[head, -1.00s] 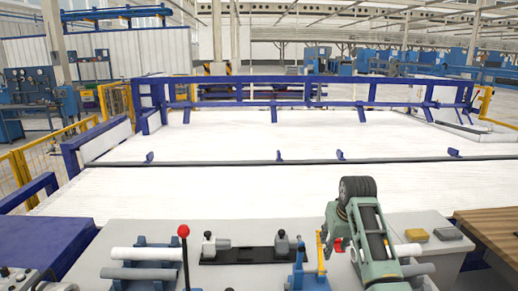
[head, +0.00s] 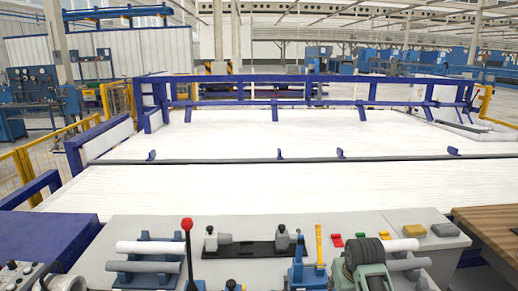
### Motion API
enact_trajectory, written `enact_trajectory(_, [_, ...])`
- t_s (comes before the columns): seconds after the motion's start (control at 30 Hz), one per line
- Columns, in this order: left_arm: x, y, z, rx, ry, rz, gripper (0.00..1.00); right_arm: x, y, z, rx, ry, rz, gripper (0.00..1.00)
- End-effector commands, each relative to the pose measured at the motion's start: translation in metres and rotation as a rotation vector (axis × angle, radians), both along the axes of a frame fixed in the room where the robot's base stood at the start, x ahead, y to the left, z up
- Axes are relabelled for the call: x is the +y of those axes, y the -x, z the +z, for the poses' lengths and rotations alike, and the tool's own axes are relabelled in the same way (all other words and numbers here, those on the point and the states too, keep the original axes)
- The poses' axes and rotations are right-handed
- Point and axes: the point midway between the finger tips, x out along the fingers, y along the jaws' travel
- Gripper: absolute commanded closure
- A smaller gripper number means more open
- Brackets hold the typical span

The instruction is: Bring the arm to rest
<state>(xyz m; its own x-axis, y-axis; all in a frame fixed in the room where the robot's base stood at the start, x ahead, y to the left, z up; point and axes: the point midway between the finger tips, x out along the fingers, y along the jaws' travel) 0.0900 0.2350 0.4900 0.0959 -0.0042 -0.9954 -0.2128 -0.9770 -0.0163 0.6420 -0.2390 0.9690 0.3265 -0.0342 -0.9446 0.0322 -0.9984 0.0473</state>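Neither gripper shows in the head view. On the left of the table, a white pipe (head: 150,247) and a grey pipe (head: 143,267) lie on a blue rack (head: 146,280). My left arm is not in view.
The grey table (head: 115,232) also bears a red-knobbed lever (head: 187,224), a black rail (head: 245,248) with grey fixtures and a blue tool with a yellow handle (head: 319,244). Small coloured blocks, including a yellow one (head: 414,231), lie at the right. A wooden surface (head: 490,232) adjoins.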

Motion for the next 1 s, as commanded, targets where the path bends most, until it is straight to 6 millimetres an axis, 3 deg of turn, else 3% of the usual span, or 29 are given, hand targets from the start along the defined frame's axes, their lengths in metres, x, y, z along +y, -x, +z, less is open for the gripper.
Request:
enact_trajectory(0.1, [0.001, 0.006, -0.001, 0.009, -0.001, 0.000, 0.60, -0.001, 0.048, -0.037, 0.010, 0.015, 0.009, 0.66])
enact_trajectory(0.23, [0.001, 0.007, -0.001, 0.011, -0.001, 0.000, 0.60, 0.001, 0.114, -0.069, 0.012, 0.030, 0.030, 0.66])
enact_trajectory(0.4, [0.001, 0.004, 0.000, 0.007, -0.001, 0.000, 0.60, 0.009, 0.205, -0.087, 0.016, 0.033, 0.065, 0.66])
enact_trajectory(0.5, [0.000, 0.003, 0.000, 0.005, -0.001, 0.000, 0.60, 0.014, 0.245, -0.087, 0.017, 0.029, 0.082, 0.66])
enact_trajectory(0.7, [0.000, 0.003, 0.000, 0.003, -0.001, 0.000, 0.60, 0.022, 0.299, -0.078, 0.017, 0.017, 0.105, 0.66])
enact_trajectory(1.0, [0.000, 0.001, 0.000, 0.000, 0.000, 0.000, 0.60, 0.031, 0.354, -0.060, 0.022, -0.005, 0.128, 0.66])
